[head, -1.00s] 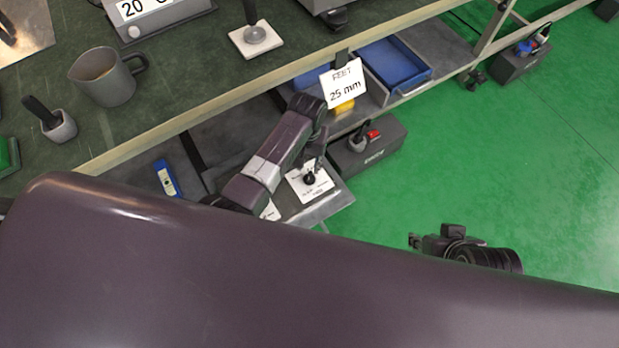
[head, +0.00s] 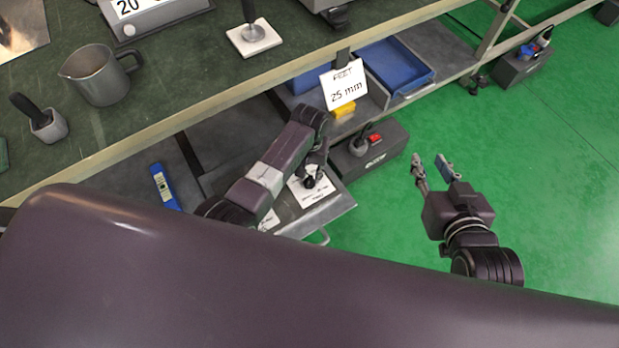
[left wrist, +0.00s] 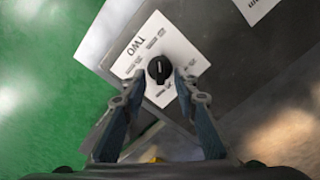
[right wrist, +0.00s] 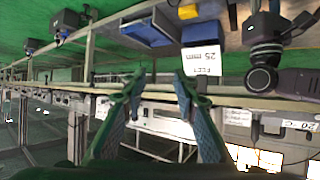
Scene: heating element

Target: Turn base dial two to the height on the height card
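The height card (head: 345,84) in the head view reads "FEET 25 mm" and hangs at the bench's front edge. It also shows upside down in the right wrist view (right wrist: 201,62). Base dial two is a black knob (left wrist: 158,69) with a pale mark, on a white plate (left wrist: 133,66) lettered TWO. The plate's scale figures are too small to read. My left gripper (left wrist: 158,86) is open, its fingers on either side of the dial's near side; contact cannot be made out. My right gripper (head: 430,162) is open and empty over the green floor, right of the bench.
Another white plate (left wrist: 254,8) lies beside dial two's plate. A dark box (head: 372,152) with a red part stands close by. A blue bin (head: 398,68) sits on the shelf. A grey jug (head: 100,76) and a foot on a white pad (head: 254,38) stand on the bench top.

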